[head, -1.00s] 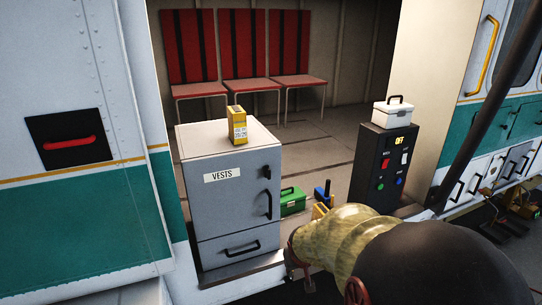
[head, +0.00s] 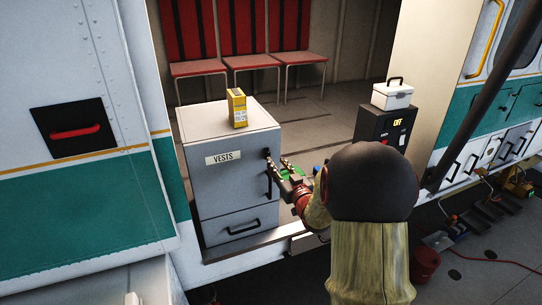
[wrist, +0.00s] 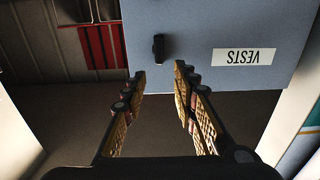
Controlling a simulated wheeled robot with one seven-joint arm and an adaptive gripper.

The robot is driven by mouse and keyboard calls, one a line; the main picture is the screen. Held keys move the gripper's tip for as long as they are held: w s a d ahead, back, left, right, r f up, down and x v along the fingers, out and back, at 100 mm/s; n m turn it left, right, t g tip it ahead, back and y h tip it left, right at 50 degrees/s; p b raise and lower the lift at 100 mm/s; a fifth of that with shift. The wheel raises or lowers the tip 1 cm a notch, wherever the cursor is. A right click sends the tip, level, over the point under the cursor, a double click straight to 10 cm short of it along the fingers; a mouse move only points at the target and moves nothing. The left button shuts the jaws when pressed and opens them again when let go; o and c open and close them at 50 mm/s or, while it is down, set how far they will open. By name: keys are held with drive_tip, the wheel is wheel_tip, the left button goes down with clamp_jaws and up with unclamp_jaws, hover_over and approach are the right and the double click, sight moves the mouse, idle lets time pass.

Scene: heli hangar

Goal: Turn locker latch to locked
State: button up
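The grey locker (head: 215,180) labelled VESTS stands in the open doorway. Its small black latch (head: 267,153) is near the upper right of the door, above the long black door handle (head: 269,183). In the upside-down wrist view the latch (wrist: 158,47) looks upright, its long side vertical, on the locker face (wrist: 215,25). My gripper (head: 285,164) is just right of the latch in the head view. In the wrist view my gripper (wrist: 160,72) is open and empty, with the latch ahead between its fingertips, apparently untouched.
A yellow box (head: 237,108) stands on the locker. A black control box (head: 385,127) carrying a white case (head: 392,95) stands to the right. Red seats (head: 240,50) line the back.

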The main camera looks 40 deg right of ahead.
sight(269, 153)
drive_tip(key=p+x, duration=0.1)
drive_tip(key=x, duration=0.5)
drive_tip(key=shift+w+d+f, duration=0.1)
drive_tip(key=shift+w, duration=0.25)
drive_tip(key=shift+c, duration=0.5)
clamp_jaws()
